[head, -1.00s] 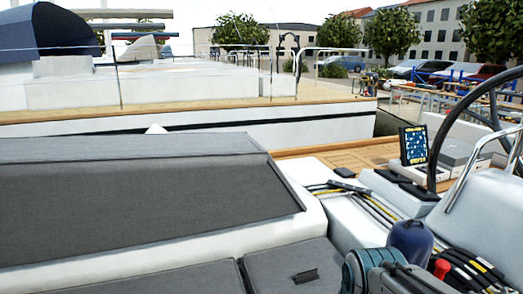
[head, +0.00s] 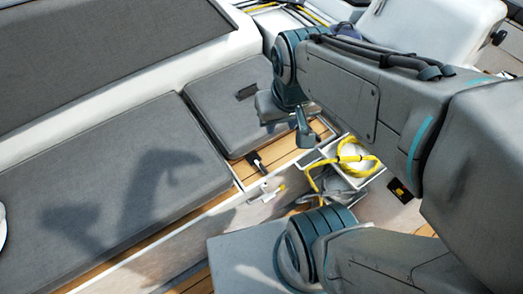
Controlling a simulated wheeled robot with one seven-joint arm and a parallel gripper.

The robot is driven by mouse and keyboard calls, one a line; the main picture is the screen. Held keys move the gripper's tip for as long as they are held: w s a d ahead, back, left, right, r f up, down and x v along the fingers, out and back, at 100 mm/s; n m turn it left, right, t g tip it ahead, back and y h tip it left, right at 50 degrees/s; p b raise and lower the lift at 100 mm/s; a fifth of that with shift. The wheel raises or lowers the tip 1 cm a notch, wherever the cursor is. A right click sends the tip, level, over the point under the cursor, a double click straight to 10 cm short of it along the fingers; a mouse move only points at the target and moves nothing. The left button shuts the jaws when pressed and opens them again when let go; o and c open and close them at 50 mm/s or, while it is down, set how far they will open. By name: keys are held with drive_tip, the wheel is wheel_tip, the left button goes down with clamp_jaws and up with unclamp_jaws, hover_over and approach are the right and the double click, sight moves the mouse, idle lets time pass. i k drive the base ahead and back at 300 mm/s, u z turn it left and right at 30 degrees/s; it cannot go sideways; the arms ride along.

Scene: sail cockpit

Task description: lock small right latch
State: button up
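In the head view, my arm reaches in from the right, and my gripper (head: 304,130) hangs over the small grey seat cushion's right end. Its fingers are seen from behind and partly hidden, so I cannot tell whether they are open or shut. A small black latch-like fitting (head: 257,162) sits on the wooden strip below the small cushion, to the lower left of my gripper and apart from it. Another black fitting (head: 402,191) with a yellow mark sits at the right, below my arm. I cannot tell which one is the small right latch.
An open white locker (head: 327,164) holds a coiled yellow rope (head: 352,158). A white panel (head: 200,238) runs diagonally in front of the long grey cushion (head: 120,180). My arm covers much of the right side.

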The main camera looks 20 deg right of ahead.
sight(266, 197)
drive_tip(key=z, duration=1.45)
drive_tip(key=k, duration=0.85)
drive_tip(key=u, duration=1.4)
